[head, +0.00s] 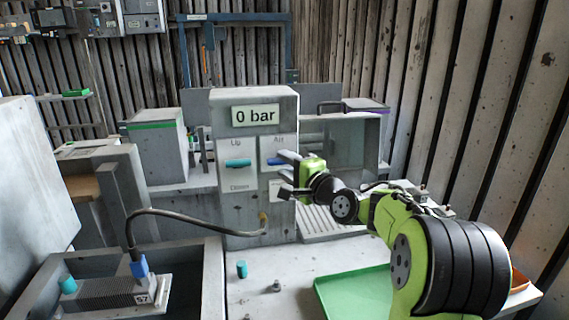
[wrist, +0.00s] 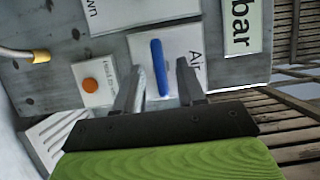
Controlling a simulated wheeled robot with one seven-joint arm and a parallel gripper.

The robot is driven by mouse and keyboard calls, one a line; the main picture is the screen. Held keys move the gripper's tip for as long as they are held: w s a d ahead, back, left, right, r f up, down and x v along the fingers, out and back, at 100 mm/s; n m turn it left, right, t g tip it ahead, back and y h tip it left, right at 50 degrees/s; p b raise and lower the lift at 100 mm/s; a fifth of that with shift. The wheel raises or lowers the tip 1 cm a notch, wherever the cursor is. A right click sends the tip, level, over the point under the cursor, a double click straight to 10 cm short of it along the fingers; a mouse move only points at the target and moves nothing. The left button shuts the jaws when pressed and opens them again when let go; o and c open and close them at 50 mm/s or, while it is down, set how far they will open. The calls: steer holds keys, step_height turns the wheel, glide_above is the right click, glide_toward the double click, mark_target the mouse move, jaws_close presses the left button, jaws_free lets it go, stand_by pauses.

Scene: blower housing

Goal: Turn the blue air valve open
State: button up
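The blue air valve handle (wrist: 160,68) sits on a white plate marked "Air" (wrist: 194,62) on the grey control panel. In the head view the blue handle (head: 277,161) lies roughly level and is partly covered by my gripper (head: 283,176). In the wrist view my gripper (wrist: 157,80) is open, with one finger on either side of the handle's lower part. A gap shows between each finger and the handle, and I see no contact. The display (head: 255,115) above the plates reads "0 bar".
A teal lever (head: 238,163) marked "Up" and "Down" sits left of the valve. An orange button (wrist: 90,85) is below it. A green tray (head: 350,290) lies on the bench.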

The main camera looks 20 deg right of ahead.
steer(key=shift+w+a, duration=0.15)
steer(key=shift+w, duration=0.45)
jaws_close()
